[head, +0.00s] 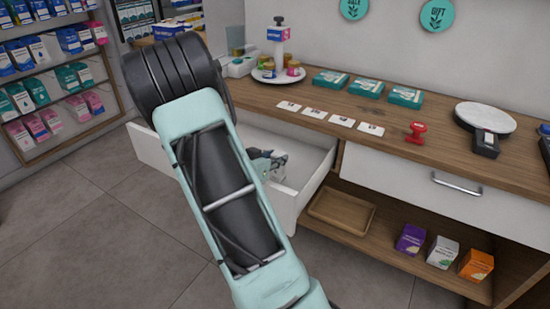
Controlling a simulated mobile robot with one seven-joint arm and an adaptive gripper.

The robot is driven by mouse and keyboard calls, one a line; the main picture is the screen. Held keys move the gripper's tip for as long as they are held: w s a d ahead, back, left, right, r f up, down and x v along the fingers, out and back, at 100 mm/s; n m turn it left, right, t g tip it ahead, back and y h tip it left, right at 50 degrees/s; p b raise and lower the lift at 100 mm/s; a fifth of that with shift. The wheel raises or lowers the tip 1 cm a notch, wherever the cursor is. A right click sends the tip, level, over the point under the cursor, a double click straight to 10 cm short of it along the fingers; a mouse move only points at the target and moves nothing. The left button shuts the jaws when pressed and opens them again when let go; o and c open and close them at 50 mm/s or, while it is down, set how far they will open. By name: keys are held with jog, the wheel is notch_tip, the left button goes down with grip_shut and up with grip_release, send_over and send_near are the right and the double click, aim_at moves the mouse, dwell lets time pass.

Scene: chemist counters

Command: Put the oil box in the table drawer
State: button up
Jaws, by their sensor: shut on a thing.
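The table drawer (315,158) is pulled out from the wooden counter, and its white front is partly hidden behind my arm. My gripper (262,157) shows only in part beside my forearm, over the inside of the open drawer. It is shut on a small pale box, which I take to be the oil box (277,168). My arm hides most of the fingers and part of the box. I cannot tell whether the box touches the drawer floor.
The counter (345,100) holds teal boxes, white cards, a red stamp (416,132) and a round stand (277,72). A closed drawer (420,180) is at right. Below are a wooden tray (341,211) and purple, white and orange boxes. Stocked shelves (50,75) stand at left.

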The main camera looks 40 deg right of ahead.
jog(key=shift+f, duration=0.55)
jog(key=o, duration=1.2)
jog(key=shift+s+a+f, duration=0.1)
jog(key=shift+f, duration=0.05)
jog(key=shift+c, duration=0.2)
jog(key=p+v, duration=0.1)
jog(key=v, duration=0.2)
jog(key=r+v, duration=0.1)
jog(key=v, duration=0.3)
jog(key=p+v, duration=0.1)
jog(key=v, duration=0.3)
jog(key=shift+r+p, duration=0.35)
jog(key=shift+s+a+r, duration=0.15)
jog(key=shift+a, duration=0.15)
